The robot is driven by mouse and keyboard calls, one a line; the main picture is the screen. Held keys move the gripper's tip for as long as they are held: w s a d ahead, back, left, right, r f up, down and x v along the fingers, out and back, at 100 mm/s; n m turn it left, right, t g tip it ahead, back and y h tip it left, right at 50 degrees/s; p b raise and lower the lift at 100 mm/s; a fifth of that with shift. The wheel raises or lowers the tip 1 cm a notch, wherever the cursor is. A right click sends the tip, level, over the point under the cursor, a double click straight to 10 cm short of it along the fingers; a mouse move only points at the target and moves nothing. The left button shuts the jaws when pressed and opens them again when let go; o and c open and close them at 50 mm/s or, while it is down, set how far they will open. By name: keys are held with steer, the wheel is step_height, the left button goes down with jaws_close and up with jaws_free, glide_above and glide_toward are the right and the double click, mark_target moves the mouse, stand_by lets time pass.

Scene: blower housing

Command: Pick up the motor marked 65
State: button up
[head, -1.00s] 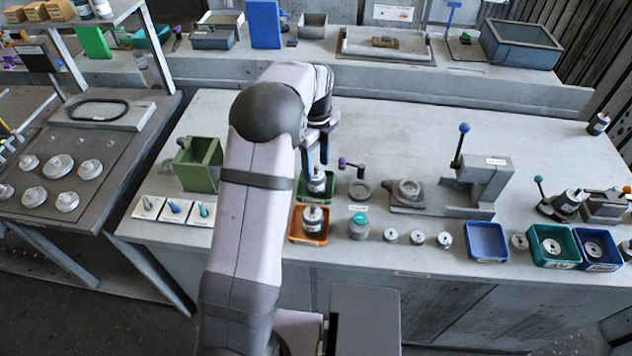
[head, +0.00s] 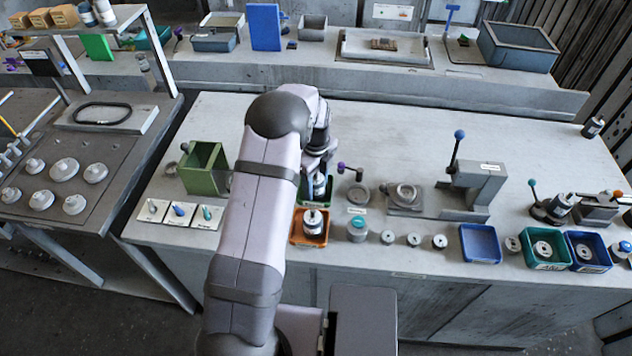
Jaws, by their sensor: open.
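One motor (head: 319,187), dark with a pale label, stands upright in the small green tray (head: 301,197). A second similar motor (head: 313,221) stands in the orange tray (head: 309,242) just in front. The markings are too small to read, so I cannot tell which is marked 65. My gripper (head: 319,181) is open and low over the green tray, its fingers beside the motor there. My arm and wrist partly hide that motor and the tray's back, and I cannot tell whether the fingers touch it.
A green box (head: 204,168) stands left of the gripper. A purple-knobbed crank fixture (head: 357,188) is close on the right. A teal-topped jar (head: 357,229) and several small discs line the front edge. A fixture with a blue-knobbed lever (head: 472,187) stands farther right.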

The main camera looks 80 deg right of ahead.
steer(key=shift+f, duration=0.3)
steer(key=shift+d+r, duration=0.1)
steer(key=c, duration=1.1)
steer(key=shift+r, duration=0.15)
